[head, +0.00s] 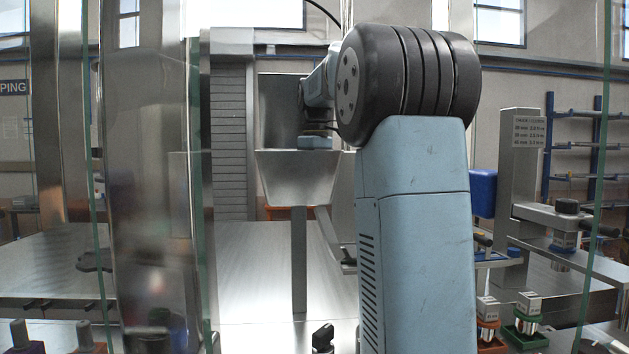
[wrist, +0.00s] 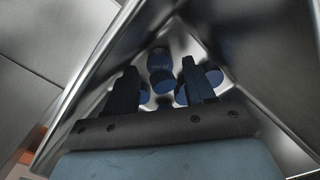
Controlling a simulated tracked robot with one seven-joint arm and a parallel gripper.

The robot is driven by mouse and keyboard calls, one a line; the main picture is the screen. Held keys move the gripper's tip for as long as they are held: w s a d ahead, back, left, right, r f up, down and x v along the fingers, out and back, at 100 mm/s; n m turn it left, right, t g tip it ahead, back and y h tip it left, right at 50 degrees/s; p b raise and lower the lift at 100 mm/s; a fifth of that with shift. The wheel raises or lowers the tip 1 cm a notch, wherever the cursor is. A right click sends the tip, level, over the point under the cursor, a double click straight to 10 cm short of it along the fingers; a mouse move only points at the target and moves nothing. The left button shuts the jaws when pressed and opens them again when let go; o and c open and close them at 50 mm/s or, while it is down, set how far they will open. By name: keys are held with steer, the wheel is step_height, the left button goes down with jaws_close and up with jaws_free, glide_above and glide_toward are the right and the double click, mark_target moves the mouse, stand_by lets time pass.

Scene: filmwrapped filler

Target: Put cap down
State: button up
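In the wrist view my gripper (wrist: 160,80) points down into a metal hopper, its two dark fingers spread apart. A blue cap (wrist: 160,62) shows in the gap between the fingers, with space on both sides of it; it looks to lie beyond the fingertips. Other blue caps (wrist: 213,74) lie around the right finger, and parts of more show low between and beside the fingers. In the head view the hopper (head: 298,178) stands on a post, with my wrist over its mouth. The fingers and caps are hidden there by the hopper's wall.
The hopper's sloping metal walls close in around my gripper. A metal table (head: 255,260) lies below it. A metal stand with an arm (head: 540,215) is at the right, near a green holder (head: 527,331) and an orange holder (head: 489,335). Clear panels stand at left and right.

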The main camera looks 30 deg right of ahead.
step_height(320, 180, up, 13)
stand_by(0.8)
stand_by(0.5)
